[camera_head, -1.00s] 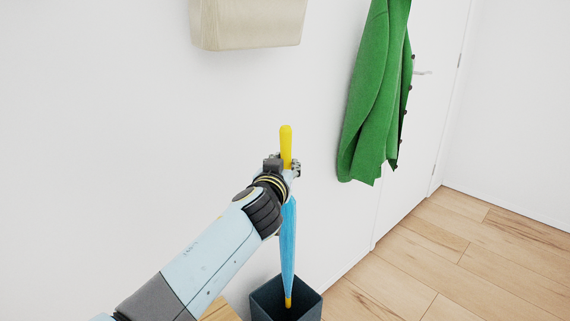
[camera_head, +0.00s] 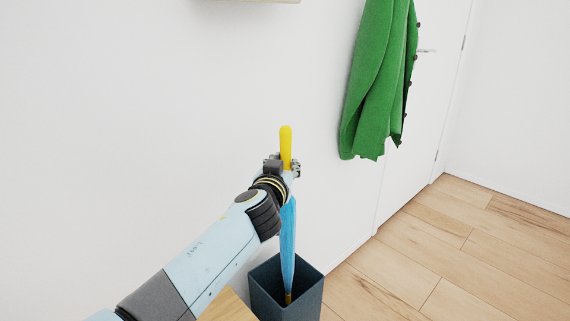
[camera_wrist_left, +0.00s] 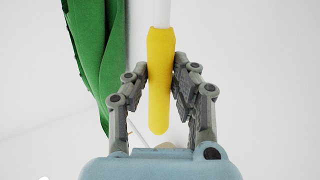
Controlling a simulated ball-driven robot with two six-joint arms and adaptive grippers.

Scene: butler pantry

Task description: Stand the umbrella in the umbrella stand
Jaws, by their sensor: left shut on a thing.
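The umbrella has a yellow handle (camera_head: 286,145) and a furled blue canopy (camera_head: 288,248), and it hangs upright with its tip down. My left gripper (camera_head: 285,167) is shut on the yellow handle, which also shows between the fingers (camera_wrist_left: 160,85) in the left wrist view. The umbrella stand (camera_head: 265,293) is a dark blue-grey square bin at the bottom of the head view. The umbrella's tip appears within the stand's opening; how deep it sits is hard to tell. My right gripper is not in view.
A green coat (camera_head: 372,85) hangs on the white wall, right of the umbrella, beside a white door (camera_head: 425,120). A wooden surface (camera_head: 230,307) lies just left of the stand. The wooden floor (camera_head: 440,260) to the right is clear.

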